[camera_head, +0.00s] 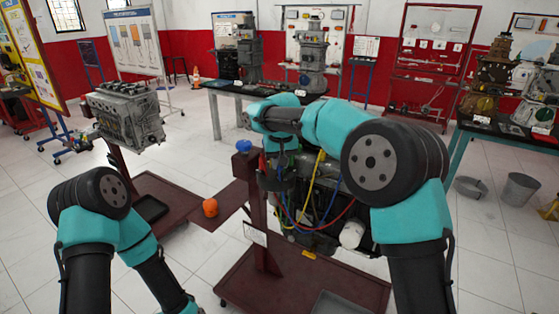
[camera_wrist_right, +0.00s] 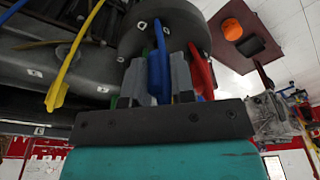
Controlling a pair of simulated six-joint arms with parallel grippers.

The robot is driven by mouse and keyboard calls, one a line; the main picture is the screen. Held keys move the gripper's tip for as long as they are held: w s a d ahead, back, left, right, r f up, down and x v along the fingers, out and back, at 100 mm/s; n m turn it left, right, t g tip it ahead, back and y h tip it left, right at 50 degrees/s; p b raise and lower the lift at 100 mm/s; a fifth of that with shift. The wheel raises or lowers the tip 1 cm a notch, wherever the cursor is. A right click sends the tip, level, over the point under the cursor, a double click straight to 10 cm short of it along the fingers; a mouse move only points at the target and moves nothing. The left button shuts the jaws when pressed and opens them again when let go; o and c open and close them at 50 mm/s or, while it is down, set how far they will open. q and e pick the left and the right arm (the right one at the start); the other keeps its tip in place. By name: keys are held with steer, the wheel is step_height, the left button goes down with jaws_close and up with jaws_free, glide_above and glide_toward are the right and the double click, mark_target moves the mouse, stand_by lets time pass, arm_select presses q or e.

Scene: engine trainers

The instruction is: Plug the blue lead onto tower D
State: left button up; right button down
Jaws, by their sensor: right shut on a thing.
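My right gripper (camera_wrist_right: 158,82) is shut on the blue lead (camera_wrist_right: 158,62) in the right wrist view, with the blue end between its fingers. The fingers are close against a dark round cap (camera_wrist_right: 178,22) with small pale marks. I cannot tell whether the blue end touches it. Tower D cannot be made out. In the head view my right arm reaches down to the round part, and the gripper (camera_head: 270,158) is partly hidden. The blue lead (camera_head: 335,198) hangs over the engine (camera_head: 320,175). My left arm leaves the frame at the bottom; its gripper is out of sight.
A red lead (camera_wrist_right: 201,72) is just beside the right finger, and a yellow lead (camera_wrist_right: 72,58) hangs to the left. A red stand (camera_head: 265,225) carries the engine. An orange object (camera_head: 210,207) sits on a dark red plate. Another engine (camera_head: 125,112) stands at the left.

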steer(key=shift+f, duration=0.9)
stand_by(1.8)
steer(key=c, duration=0.9)
jaws_free()
steer(key=r, duration=0.5)
steer(key=s+r, duration=0.1)
steer(key=r, duration=0.5)
steer(key=s+r, duration=0.1)
steer(key=r, duration=0.5)
steer(key=shift+s+d+r, duration=0.15)
steer(key=shift+s+d, duration=0.1)
steer(key=shift+d, duration=0.05)
